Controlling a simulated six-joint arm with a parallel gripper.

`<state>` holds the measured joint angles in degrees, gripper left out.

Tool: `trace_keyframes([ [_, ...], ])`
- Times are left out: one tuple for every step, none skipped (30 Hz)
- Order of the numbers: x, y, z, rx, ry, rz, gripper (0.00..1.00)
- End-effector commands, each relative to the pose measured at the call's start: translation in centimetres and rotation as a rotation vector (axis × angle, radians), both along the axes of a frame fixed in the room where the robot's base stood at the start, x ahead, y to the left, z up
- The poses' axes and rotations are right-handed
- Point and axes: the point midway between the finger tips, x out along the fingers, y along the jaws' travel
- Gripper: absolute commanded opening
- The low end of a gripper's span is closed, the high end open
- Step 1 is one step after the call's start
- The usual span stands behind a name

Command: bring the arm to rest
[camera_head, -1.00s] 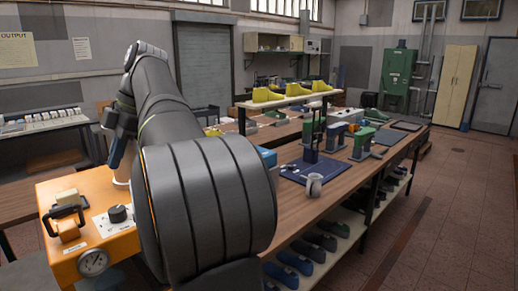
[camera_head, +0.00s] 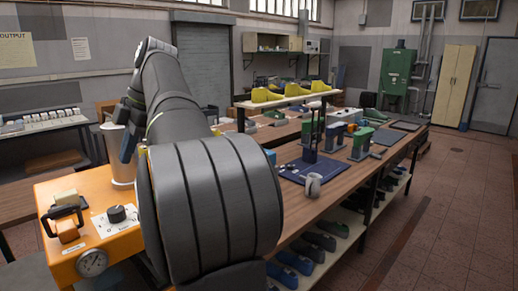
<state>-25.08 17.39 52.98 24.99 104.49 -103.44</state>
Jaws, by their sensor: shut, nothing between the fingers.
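My arm (camera_head: 172,95) rises large across the left half of the head view. Its upper end bends over and comes down on the left side. My gripper (camera_head: 127,150) shows there as a small dark, bluish shape, partly covered by the arm. It points down and is shut, with nothing seen in it. It appears in front of a pale cylindrical container (camera_head: 122,172) by the orange machine; whether they touch cannot be told.
The orange machine (camera_head: 115,247) with a knob and gauge stands at lower left. Yellow shoe lasts (camera_head: 292,90) sit on a raised shelf. Floor at right is clear.

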Motion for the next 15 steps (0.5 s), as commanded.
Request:
trace_keyframes([
  [-0.5,0.8,-0.2,-0.003,0.017,0.007,0.00],
  [-0.9,1.2,-0.4,-0.003,0.029,0.008,0.00],
  [-1.3,1.8,-0.5,-0.006,0.045,0.012,0.00],
  [-1.7,2.3,-0.7,-0.007,0.058,0.013,0.00],
  [-2.1,2.8,-0.8,-0.009,0.070,0.015,0.00],
  [-2.6,3.3,-1.0,-0.012,0.085,0.017,0.00],
  [-3.0,3.8,-1.1,-0.014,0.097,0.019,0.00],
  [-3.4,4.2,-1.2,-0.016,0.110,0.021,0.00],
  [-3.9,4.8,-1.3,-0.020,0.127,0.023,0.00],
  [-4.4,5.3,-1.4,-0.023,0.139,0.026,0.00],
  [-4.8,5.6,-1.6,-0.027,0.151,0.026,0.00],
  [-5.3,6.2,-1.7,-0.031,0.165,0.030,0.00],
  [-5.7,6.5,-1.8,-0.035,0.177,0.031,0.00],
  [-6.0,6.9,-1.9,-0.039,0.186,0.031,0.00],
  [-6.4,7.3,-2.1,-0.042,0.198,0.033,0.00],
])
